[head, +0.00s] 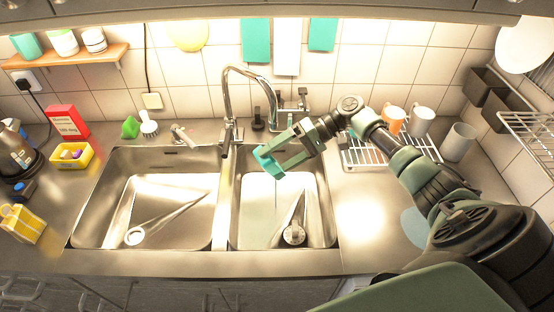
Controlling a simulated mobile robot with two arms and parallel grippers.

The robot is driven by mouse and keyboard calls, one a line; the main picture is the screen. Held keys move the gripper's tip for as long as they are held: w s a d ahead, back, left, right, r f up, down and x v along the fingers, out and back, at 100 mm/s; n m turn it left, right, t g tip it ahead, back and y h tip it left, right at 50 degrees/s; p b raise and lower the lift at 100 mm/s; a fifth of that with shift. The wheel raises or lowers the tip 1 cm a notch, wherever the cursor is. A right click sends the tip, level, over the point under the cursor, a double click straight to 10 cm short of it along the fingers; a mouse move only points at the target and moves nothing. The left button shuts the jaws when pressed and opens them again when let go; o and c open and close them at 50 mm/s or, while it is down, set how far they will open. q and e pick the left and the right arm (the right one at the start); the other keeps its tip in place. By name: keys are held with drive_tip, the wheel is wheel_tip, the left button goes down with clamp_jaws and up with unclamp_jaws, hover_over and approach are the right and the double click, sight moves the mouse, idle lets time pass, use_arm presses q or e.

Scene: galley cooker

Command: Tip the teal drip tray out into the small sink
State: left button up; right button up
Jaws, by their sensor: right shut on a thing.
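The teal drip tray (267,161) is held at the fingertips of my right gripper (281,157). It is tilted steeply and hangs above the back left part of the small sink (315,235), just right of the tap. The gripper hides part of the tray, and I cannot tell whether anything is in it. A thin pale line shows in the sink below it; I cannot tell if it is liquid. My left gripper is not in view.
The tall curved tap (225,105) stands close to the left of the tray. The large sink (95,205) lies to the left. A wire rack (362,155) with an orange mug (391,121) and a white mug (421,121) stands to the right. A lower counter strip is clear.

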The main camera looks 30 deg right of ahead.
idle(0.6)
drive_tip(key=shift+d+f+y+b, duration=0.15)
drive_tip(key=shift+y+b, duration=0.25)
drive_tip(key=shift+b, duration=0.25)
drive_tip(key=shift+d+y+b, duration=0.15)
drive_tip(key=shift+y+b, duration=0.25)
drive_tip(key=shift+b, duration=0.3)
idle(0.5)
drive_tip(key=shift+d+y+b, duration=0.15)
drive_tip(key=shift+y+b, duration=0.25)
drive_tip(key=shift+b, duration=0.25)
